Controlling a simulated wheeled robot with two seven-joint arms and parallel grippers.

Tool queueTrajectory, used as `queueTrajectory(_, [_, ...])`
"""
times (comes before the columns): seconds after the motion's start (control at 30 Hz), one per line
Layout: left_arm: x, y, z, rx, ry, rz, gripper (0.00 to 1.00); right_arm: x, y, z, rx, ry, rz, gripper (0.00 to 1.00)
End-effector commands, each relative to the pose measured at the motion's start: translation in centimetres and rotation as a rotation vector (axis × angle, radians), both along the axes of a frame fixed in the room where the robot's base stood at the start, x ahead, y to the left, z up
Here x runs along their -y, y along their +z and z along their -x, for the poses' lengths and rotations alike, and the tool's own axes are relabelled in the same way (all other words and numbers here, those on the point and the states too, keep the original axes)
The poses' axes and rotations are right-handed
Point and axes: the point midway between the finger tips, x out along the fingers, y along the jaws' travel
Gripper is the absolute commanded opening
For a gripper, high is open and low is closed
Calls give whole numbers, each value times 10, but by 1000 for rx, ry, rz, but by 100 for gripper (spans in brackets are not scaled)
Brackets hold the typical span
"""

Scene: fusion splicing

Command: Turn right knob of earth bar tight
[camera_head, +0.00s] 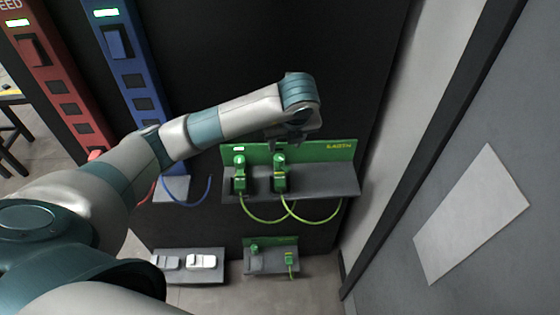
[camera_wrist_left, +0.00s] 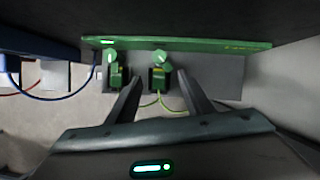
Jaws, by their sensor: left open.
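The green earth bar (camera_head: 318,150) is mounted on the dark wall, with a grey shelf below its face. It carries a left green knob (camera_head: 239,160) and a right green knob (camera_head: 279,159), each above a green clamp with a yellow-green cable. My left gripper (camera_head: 293,139) is at the bar, just above and beside the right knob in the head view. In the left wrist view my open left gripper (camera_wrist_left: 160,75) has its fingers spread on either side of the right clamp. The right knob (camera_wrist_left: 160,57) shows between and beyond the fingertips, and I cannot tell whether they touch anything.
Red (camera_head: 58,85) and blue (camera_head: 128,65) bars stand at the left, with cables below. A lower grey shelf with white parts (camera_head: 202,261) and a small green panel (camera_head: 285,243) lie beneath. A grey wall with a white panel (camera_head: 470,215) is on the right.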

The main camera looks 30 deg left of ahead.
Motion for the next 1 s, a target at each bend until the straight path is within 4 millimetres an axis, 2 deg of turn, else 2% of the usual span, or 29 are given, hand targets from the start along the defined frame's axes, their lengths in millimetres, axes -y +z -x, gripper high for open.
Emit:
queueTrajectory(0.03, [-1, -10, -1, -4, 2, 2, 46, 1, -4, 0, 0, 0, 1, 31])
queueTrajectory(0.23, [-8, -38, -8, -4, 3, 3, 46, 2, -16, 0, -1, 1, 2, 31])
queueTrajectory(0.6, [-23, -90, -25, -3, 3, 3, 46, 2, -49, 0, -1, 1, 2, 31])
queueTrajectory(0.7, [-28, -95, -29, -6, 3, 0, 46, 2, -36, 0, -1, 1, 2, 31])
queueTrajectory(1.0, [-36, -128, -39, -3, 1, -1, 46, 2, -27, 0, 0, 1, 2, 31])
